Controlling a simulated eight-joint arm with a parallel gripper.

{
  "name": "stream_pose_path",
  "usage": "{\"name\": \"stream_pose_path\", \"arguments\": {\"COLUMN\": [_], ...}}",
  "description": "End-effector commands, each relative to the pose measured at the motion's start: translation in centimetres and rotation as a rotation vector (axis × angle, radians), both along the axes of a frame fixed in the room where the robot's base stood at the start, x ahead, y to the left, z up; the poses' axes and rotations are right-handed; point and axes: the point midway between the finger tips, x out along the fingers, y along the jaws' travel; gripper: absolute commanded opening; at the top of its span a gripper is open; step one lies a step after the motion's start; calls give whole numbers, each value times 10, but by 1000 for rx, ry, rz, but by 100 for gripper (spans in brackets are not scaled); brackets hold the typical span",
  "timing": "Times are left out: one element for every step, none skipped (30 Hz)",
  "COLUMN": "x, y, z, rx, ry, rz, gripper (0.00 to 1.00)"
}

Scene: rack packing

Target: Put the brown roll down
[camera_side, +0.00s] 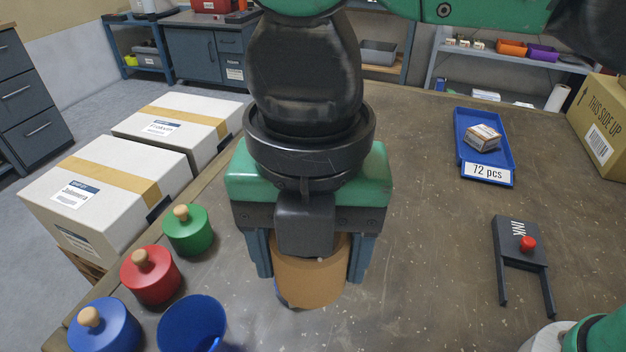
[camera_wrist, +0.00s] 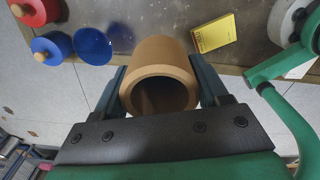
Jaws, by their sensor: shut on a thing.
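The brown roll (camera_side: 312,281) is held between the two fingers of my gripper (camera_side: 312,268) in the side view. In the wrist view the roll (camera_wrist: 159,64) shows its open, hollow end toward the camera, and the fingers of my gripper (camera_wrist: 160,88) press on its left and right sides. The roll is over the brown table (camera_side: 430,290). I cannot tell whether its lower end touches the table. My gripper hides the upper part of the roll in the side view.
Green (camera_side: 188,231), red (camera_side: 151,274) and blue (camera_side: 104,326) knobbed weights stand at left, near a blue cup (camera_side: 192,325). A blue tray (camera_side: 484,148) with a small box and a dark ink stand (camera_side: 521,252) are right. A yellow pad (camera_wrist: 214,33) shows in the wrist view.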

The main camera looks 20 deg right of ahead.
Motion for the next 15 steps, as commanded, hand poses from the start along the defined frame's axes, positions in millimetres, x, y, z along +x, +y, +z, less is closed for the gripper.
{"name": "stream_pose_path", "arguments": {"x": [12,19,30,39,48,60,68,77,87,95,102,111,117,123,129], "y": [-8,-13,-21,-28,-36,-47,-56,-66,-80,-90,-101,-116,-127,-139,-154], "z": [0,-1,-2,-3,-3,-5,-6,-7,-8,-9,-10,-11,-12,-13,-14], "rx": [0,0,0,0,0,0,0,0,0,0,0,0,0,0,0], "ry": [0,0,0,0,0,0,0,0,0,0,0,0,0,0,0], "rz": [-105,-182,-297,-392,-493,-634,-742,-850,-997,-1106,-1217,-1365,-1476,-1586,-1726], "gripper": [15,15,15,15,15,15,15,15,15,15,15,15,15,15,15]}}
